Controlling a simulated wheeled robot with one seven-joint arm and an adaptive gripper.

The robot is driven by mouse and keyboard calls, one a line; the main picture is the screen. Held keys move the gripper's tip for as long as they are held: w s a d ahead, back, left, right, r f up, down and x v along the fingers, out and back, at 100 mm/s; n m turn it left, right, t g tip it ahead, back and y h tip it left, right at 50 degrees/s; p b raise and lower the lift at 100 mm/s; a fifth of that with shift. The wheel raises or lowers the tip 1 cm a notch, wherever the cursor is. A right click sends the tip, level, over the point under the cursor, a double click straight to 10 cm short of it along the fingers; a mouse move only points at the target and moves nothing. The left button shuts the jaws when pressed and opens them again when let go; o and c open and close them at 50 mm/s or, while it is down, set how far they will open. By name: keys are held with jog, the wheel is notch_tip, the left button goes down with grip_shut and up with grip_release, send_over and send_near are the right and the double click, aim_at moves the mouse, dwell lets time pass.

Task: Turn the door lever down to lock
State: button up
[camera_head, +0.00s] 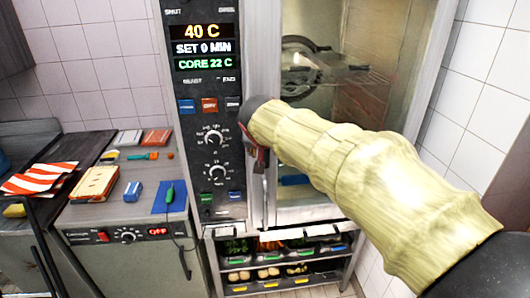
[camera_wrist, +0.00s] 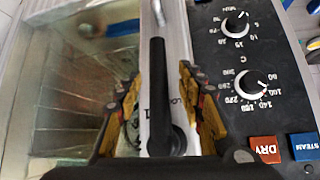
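The black door lever (camera_wrist: 157,90) shows in the wrist view, running from a round hub at the bottom up the pale door-edge strip. The wrist view is upside down relative to the head view, so the lever points down along the door edge. My gripper (camera_wrist: 160,100) is open, with one yellow-and-black finger on each side of the lever and gaps between. In the head view my gripper (camera_head: 257,155) is at the seam between the control panel and the glass oven door (camera_head: 340,60), which looks shut. My sleeved arm hides most of the lever there.
The control panel (camera_head: 205,110) with dials and buttons stands close beside my gripper. Below the oven is a rack (camera_head: 285,275) of food trays. A counter (camera_head: 90,215) at left holds a blue mat, boxes and a striped cloth. A tiled wall is at right.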

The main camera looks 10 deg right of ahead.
jog(key=v, duration=0.8)
jog(key=shift+s, duration=0.15)
jog(key=s+f+n+g+y, duration=0.1)
jog(key=s+f+n+g, duration=0.25)
jog(key=s+f, duration=0.65)
jog(key=s+d+f, duration=0.2)
jog(key=s, duration=0.5)
jog(key=s+d+f, duration=0.2)
jog(key=s+d, duration=0.1)
jog(key=s, duration=0.4)
jog(key=s+d+f+y, duration=0.1)
jog(key=s+d+f, duration=0.1)
jog(key=s, duration=0.6)
jog(key=shift+d+f+m, duration=0.3)
jog(key=shift+d+m, duration=0.05)
jog(key=shift+d, duration=0.05)
